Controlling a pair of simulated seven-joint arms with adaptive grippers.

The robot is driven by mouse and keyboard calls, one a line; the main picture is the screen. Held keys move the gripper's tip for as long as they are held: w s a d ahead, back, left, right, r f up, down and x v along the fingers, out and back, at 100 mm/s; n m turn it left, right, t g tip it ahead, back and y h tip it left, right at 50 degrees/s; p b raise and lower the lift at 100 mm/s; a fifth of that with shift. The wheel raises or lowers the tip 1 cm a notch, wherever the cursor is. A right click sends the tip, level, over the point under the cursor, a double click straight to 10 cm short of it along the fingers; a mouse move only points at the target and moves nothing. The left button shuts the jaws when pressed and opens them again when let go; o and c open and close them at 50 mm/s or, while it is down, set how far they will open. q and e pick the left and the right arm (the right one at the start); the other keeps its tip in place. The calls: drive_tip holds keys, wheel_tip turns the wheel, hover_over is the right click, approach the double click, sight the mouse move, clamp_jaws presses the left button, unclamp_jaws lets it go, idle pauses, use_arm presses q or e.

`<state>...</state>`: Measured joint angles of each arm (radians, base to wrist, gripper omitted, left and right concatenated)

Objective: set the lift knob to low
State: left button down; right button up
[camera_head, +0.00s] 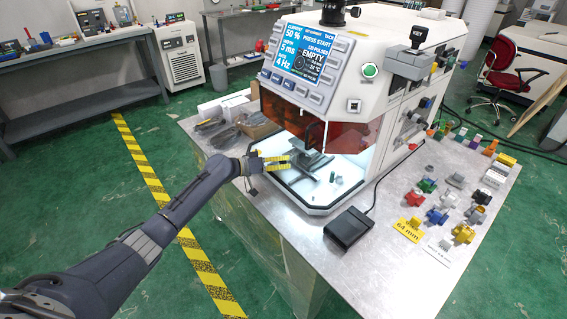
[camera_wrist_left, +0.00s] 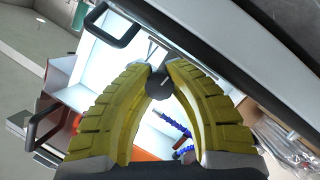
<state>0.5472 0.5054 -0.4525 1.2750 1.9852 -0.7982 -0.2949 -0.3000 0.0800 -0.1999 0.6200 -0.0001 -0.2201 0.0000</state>
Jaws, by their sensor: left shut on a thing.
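The lift knob (camera_wrist_left: 161,86) is a small dark round knob with a light pointer line on its face, in the left wrist view. It sits between my yellow fingertips, which touch it from both sides. My left gripper (camera_head: 284,163) is at the machine's front opening in the head view, and it also shows large in the left wrist view (camera_wrist_left: 160,72). It is shut on the knob. I cannot make out the knob in the head view, nor read its setting marks. The white machine (camera_head: 345,75) has a lit work chamber. My right gripper is not in view.
An orange tinted shield (camera_head: 350,136) hangs above the chamber opening. A black foot pedal (camera_head: 337,229) lies on the bench in front. Several coloured parts stand on the bench (camera_head: 375,285) at right. Bagged items and a cardboard box (camera_head: 256,125) lie left of the machine.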

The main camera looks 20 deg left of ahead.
use_arm(q)
drive_tip(key=shift+f, duration=0.2)
drive_tip(key=c, duration=1.1)
unclamp_jaws()
drive_tip(key=shift+r, duration=0.15)
drive_tip(key=v, duration=1.2)
